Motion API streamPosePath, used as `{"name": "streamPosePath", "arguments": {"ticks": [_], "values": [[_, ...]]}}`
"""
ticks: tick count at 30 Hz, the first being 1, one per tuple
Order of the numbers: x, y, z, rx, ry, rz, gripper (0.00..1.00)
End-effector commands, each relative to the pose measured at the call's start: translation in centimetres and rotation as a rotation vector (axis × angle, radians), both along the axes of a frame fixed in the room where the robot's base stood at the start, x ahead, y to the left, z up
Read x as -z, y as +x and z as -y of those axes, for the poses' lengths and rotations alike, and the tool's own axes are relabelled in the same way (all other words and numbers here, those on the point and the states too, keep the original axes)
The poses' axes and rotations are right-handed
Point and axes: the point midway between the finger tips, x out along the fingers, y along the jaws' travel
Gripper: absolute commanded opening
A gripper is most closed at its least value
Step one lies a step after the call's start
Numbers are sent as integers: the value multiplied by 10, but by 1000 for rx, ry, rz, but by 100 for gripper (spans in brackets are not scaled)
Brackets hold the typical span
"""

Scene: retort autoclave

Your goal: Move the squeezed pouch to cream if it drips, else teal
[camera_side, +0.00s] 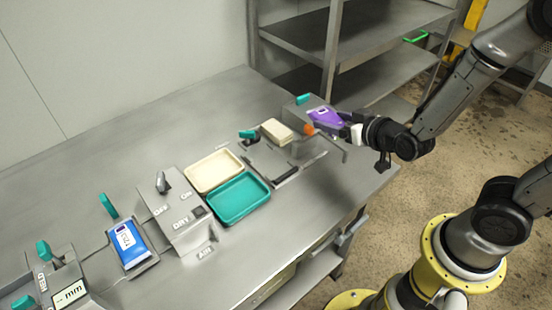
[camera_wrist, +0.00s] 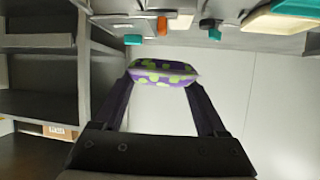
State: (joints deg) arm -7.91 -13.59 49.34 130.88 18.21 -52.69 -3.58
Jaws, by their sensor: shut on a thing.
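My gripper (camera_side: 342,120) is shut on a purple pouch (camera_side: 324,117) and holds it at the far right end of the bench. In the wrist view the pouch (camera_wrist: 162,74) is purple with green spots, between both fingers of my gripper (camera_wrist: 161,88). I see no drop on or below the pouch; its underside is hidden in the side view. The cream tray (camera_side: 213,172) and the teal tray (camera_side: 240,199) lie side by side on the middle of the bench. Both look empty and are apart from my gripper.
A beige block (camera_side: 276,131) on a clamp-like fixture and an orange knob (camera_side: 309,129) stand near the pouch. A grey DRY switch box (camera_side: 177,210) adjoins the trays. A blue pouch (camera_side: 128,243) lies farther left. A metal shelf (camera_side: 350,45) rises behind.

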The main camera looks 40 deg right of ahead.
Motion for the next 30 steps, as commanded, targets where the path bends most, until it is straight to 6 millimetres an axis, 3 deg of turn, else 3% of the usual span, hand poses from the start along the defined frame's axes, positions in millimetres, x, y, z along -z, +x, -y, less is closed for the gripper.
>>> {"name": "streamPosePath", "arguments": {"ticks": [7,15,26,30], "values": [[-4,-35,-41,-39,-12,-14,6],[-5,-46,-77,-134,-13,-22,6],[-4,-47,-81,-147,-14,-22,6],[0,-38,-83,-145,-14,-24,6]]}}
